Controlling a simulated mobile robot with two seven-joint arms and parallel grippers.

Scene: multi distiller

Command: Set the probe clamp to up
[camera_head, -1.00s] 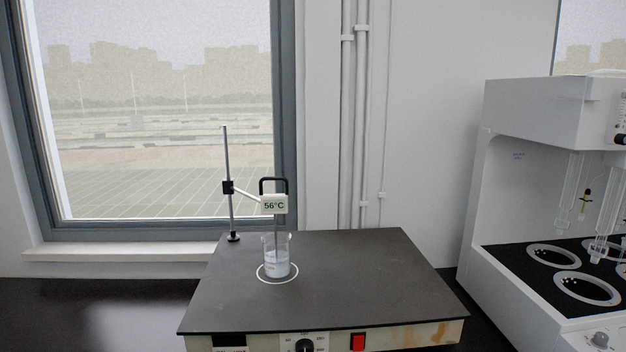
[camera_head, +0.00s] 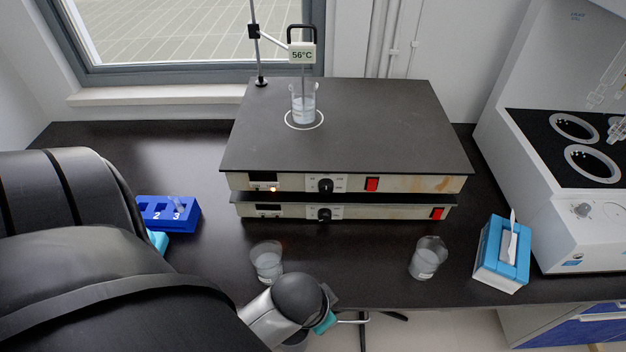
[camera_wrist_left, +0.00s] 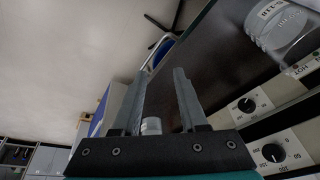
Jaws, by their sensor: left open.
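The probe clamp (camera_head: 253,31) is a small black block on a thin metal rod (camera_head: 257,60) behind the hot plate, at the top of the head view. A pale arm runs from it to the probe's white display (camera_head: 301,52) reading 56°C, with a black loop handle (camera_head: 300,28) above. The probe reaches down into a glass beaker (camera_head: 303,104) of clear liquid on the plate. My left gripper is low at the front table edge, well away from the clamp; its fingers (camera_wrist_left: 158,74) are apart in the left wrist view. My right gripper is not in view.
Two stacked hot plates (camera_head: 345,140) carry the beaker. In front stand two glass beakers (camera_head: 267,262) (camera_head: 427,258), with a blue tissue box (camera_head: 502,254) at the right. A blue numbered rack (camera_head: 168,213) is left; a white machine (camera_head: 590,215) stands far right.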

